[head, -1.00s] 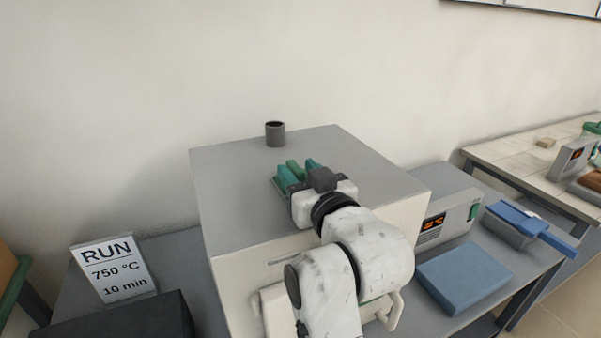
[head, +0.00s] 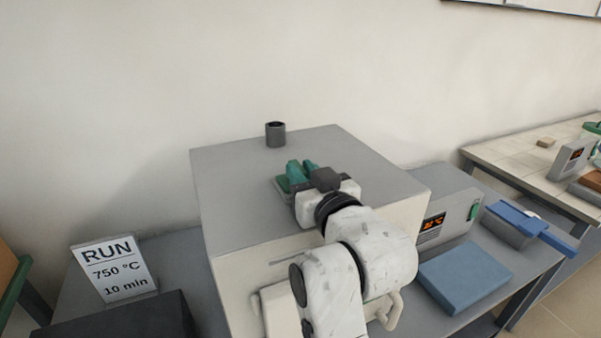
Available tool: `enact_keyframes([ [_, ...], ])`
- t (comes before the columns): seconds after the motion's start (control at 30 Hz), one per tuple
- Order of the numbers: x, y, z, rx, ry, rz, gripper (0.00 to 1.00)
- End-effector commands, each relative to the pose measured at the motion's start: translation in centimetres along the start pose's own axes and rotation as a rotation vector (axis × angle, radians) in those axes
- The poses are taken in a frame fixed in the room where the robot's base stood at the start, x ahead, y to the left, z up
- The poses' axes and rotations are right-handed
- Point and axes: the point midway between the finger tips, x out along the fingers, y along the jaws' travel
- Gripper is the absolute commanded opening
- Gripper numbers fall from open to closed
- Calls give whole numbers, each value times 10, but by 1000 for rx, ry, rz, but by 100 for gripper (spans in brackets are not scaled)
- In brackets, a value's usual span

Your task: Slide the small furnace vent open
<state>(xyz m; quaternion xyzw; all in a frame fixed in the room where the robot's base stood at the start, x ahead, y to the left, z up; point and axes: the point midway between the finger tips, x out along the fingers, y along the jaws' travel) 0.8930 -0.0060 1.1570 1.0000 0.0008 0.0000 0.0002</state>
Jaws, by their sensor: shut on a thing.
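The small furnace (head: 235,205) is a cream box with a grey top on the bench. My gripper (head: 301,172) has green fingers and reaches down to the vent from the front. The fingers are close together and shut on the vent's knob, which they hide. How far the vent is open cannot be seen.
A dark chimney pipe (head: 275,134) stands at the back of the furnace top. A controller (head: 450,220) with an orange display, a blue block (head: 464,277) and a blue-handled tool (head: 528,224) lie to the right. A RUN sign (head: 113,268) stands left.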

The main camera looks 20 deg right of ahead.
Motion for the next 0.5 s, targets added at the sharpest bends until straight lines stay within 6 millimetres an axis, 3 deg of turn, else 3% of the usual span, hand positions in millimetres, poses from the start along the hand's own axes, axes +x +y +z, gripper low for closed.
enact_keyframes([
  [0.3, 0, 44, -2, -1, -1, 5, 0],
  [0.5, 0, 50, -1, 1, 1, 3, 0],
])
